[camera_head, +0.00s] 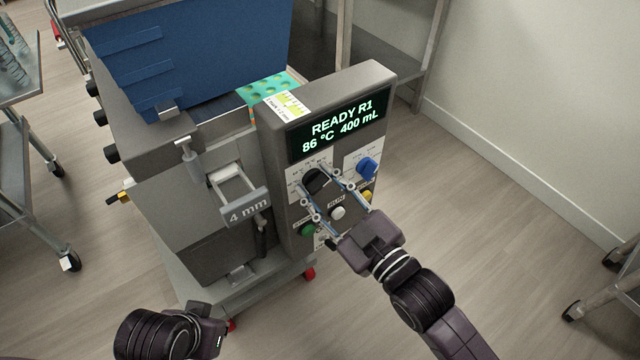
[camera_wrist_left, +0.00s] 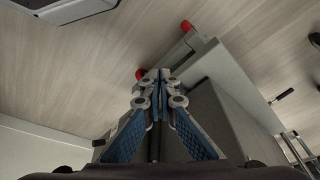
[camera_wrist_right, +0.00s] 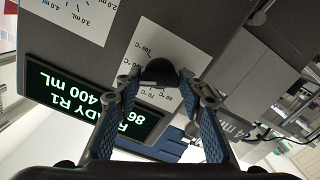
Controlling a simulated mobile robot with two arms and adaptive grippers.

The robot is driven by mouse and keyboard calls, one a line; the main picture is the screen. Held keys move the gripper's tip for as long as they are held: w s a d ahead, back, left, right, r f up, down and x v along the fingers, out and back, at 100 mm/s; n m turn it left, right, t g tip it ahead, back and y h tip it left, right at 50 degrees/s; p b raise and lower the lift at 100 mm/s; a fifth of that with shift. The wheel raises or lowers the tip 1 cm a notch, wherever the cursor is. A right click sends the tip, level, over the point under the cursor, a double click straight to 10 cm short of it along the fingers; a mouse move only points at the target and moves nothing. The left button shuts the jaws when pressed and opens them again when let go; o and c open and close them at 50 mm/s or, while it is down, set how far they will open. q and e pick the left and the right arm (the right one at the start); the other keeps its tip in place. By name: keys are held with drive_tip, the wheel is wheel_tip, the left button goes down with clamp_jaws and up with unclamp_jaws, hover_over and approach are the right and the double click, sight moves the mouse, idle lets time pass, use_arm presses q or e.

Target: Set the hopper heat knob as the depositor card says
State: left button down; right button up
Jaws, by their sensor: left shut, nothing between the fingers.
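The black heat knob (camera_head: 315,181) is on the depositor's control panel; in the right wrist view (camera_wrist_right: 158,72) it sits before a scale marked in °C. My right gripper (camera_head: 325,184) has its fingers apart, one on each side of the knob; I cannot tell whether they touch it. The display (camera_head: 340,128) reads READY R1, 86 °C, 400 mL. My left gripper (camera_wrist_left: 155,80) is shut and empty, low in front of the machine.
The panel also has a blue knob (camera_head: 367,167), a green button (camera_head: 307,230), a white button (camera_head: 337,213) and a yellow button (camera_head: 367,195). A blue hopper (camera_head: 195,50) stands behind left. Floor right of the machine (camera_head: 490,230) is clear.

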drive_tip(key=c, duration=0.6)
drive_tip(key=shift+p, duration=0.3)
drive_tip(key=shift+c, duration=0.3)
use_arm(q)
drive_tip(key=s+p+x, duration=0.2)
drive_tip(key=p+x, duration=0.1)
drive_tip(key=x, duration=0.7)
drive_tip(key=shift+f+g, duration=0.3)
drive_tip(key=shift+f, duration=0.15)
use_arm(e)
drive_tip(key=m, duration=0.3)
use_arm(q)
drive_tip(key=shift+w+d, duration=0.1)
use_arm(e)
drive_tip(key=o, duration=1.2)
drive_tip(key=v, duration=1.2)
